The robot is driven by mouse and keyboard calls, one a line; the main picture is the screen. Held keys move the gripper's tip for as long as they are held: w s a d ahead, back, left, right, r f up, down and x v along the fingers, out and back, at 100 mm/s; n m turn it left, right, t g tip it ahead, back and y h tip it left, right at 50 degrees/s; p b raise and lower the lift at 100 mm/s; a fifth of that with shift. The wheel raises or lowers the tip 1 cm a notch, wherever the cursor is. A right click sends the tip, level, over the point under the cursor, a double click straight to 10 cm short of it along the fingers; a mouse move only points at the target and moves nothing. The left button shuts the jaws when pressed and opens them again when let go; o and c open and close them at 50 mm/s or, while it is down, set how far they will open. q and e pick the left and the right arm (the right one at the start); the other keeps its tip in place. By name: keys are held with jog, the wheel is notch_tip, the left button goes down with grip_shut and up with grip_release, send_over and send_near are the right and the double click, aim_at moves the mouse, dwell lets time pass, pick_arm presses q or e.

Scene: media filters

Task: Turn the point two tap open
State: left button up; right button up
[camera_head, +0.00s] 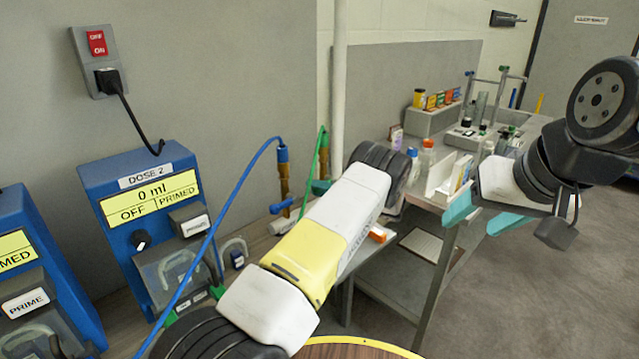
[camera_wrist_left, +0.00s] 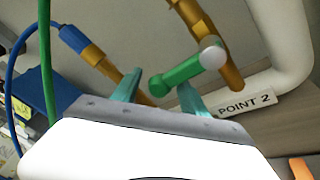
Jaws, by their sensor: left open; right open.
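The point two tap has a green handle (camera_wrist_left: 190,70) on a brass body (camera_wrist_left: 222,50), above a "POINT 2" label (camera_wrist_left: 245,103) in the left wrist view. My left gripper (camera_wrist_left: 158,84) is open, with its teal fingers on either side of the handle's near end. I cannot tell whether they touch it. In the head view, my left forearm hides the tap's handle; the green hose and upper brass part (camera_head: 323,160) show above it. My right gripper (camera_head: 470,227) is open and empty at the right, well away from the tap.
A blue-handled tap (camera_head: 283,206) with a blue hose stands just left of the green one. A blue "DOSE 2" pump (camera_head: 150,220) reads "0 ml", "OFF", "PRIMED". A wall switch (camera_head: 97,43) and a bench (camera_head: 440,215) with bottles are nearby. A white pipe rises behind.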

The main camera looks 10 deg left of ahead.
pick_arm(q)
jog(key=shift+x, duration=1.65)
jog(key=shift+c, duration=0.4)
grip_shut()
jog(key=shift+w+r, duration=0.1)
jog(key=shift+r, duration=0.15)
